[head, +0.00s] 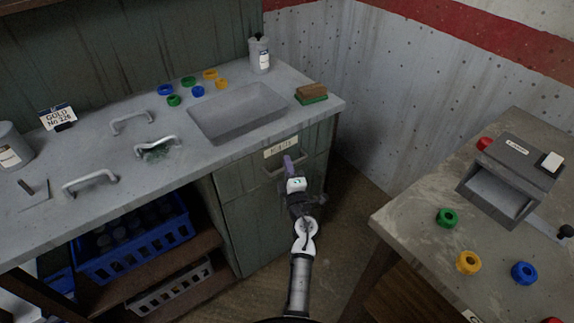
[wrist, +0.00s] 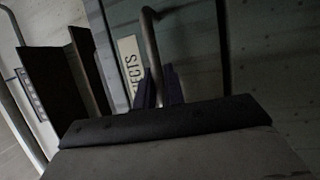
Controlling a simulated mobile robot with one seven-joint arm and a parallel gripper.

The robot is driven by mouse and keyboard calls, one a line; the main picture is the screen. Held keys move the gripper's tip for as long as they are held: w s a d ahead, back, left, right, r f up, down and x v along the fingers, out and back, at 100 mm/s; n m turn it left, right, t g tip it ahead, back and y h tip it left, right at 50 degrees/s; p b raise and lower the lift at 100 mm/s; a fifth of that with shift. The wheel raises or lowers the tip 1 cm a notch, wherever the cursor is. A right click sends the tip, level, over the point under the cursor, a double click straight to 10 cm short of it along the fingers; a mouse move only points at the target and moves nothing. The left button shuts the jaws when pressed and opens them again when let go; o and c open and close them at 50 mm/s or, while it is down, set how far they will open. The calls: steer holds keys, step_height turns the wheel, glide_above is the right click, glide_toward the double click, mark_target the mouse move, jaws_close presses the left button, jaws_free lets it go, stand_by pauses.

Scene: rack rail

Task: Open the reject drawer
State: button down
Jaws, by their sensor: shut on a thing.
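The reject drawer (head: 313,144) is in the front of the green cabinet, under the right end of the counter. Its front looks about flush with the cabinet. A pale label is on it; the end of the word, "ECTS", shows on the label (wrist: 131,62) in the wrist view. My gripper (head: 289,163) is at the drawer's metal handle (head: 268,171). In the wrist view the purple fingers (wrist: 160,88) are shut on the handle bar (wrist: 152,45). The wrist housing hides the lower part of that view.
A blue crate (head: 130,245) is on the shelf at left. A second table (head: 410,220) with a grey box (head: 510,175) stands at right; floor shows between.

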steer(key=s+d+p, duration=0.3)
steer(key=s+d, duration=0.5)
steer(key=s, duration=0.3)
steer(key=shift+s, duration=0.15)
steer(key=shift+d, duration=0.1)
steer(key=c, duration=1.5)
jaws_free()
steer(key=shift+f, duration=0.1)
